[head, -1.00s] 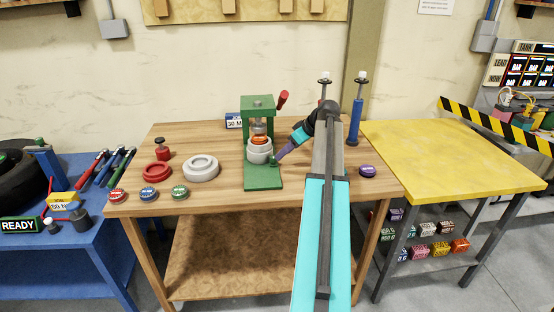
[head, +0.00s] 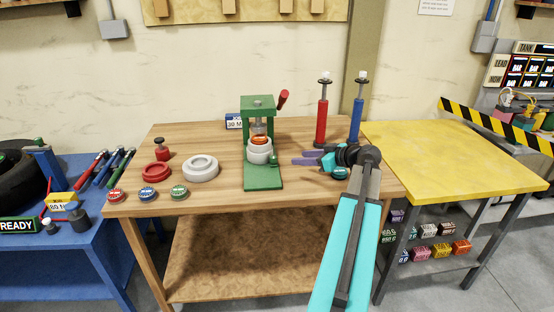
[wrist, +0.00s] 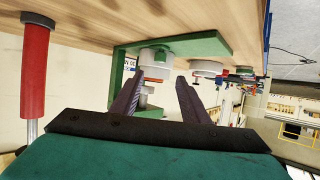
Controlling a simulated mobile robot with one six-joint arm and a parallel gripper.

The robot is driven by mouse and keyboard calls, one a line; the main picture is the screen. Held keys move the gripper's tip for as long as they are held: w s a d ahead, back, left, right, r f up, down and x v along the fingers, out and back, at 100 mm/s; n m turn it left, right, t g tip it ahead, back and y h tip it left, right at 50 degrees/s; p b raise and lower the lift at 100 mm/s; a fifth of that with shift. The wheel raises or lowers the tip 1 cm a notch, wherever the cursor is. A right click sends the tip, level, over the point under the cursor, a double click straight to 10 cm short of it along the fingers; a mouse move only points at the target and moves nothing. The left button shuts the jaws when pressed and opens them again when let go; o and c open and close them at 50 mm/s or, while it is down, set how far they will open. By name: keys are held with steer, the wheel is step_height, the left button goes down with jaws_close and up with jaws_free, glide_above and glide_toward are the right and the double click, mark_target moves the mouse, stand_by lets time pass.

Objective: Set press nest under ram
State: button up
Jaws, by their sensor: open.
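The green press (head: 263,182) stands at the middle of the wooden bench, with its red-handled lever (head: 283,97) up at the right. The grey ram (head: 260,127) hangs over the light grey press nest (head: 260,153), which sits on the press base with an orange-topped piece (head: 260,141) in it. A small green knob (head: 274,158) is at the nest's right side. My gripper (head: 298,158) is open and empty, to the right of the press and apart from it. In the wrist view, its two purple fingers (wrist: 155,98) are spread, with the press (wrist: 190,45) beyond them.
A red pump (head: 321,122) and a blue pump (head: 357,120) stand behind my arm. A red ring (head: 157,171), a pale ring (head: 200,169) and several coloured caps (head: 148,193) lie left of the press. The yellow table (head: 455,155) at right is clear.

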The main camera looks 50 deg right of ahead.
mark_target(276, 158)
steer(key=shift+w, duration=0.1)
steer(key=p+x, duration=0.4)
steer(key=x, duration=0.9)
steer(key=shift+w+f, duration=0.25)
steer(key=shift+w, duration=0.05)
jaws_close()
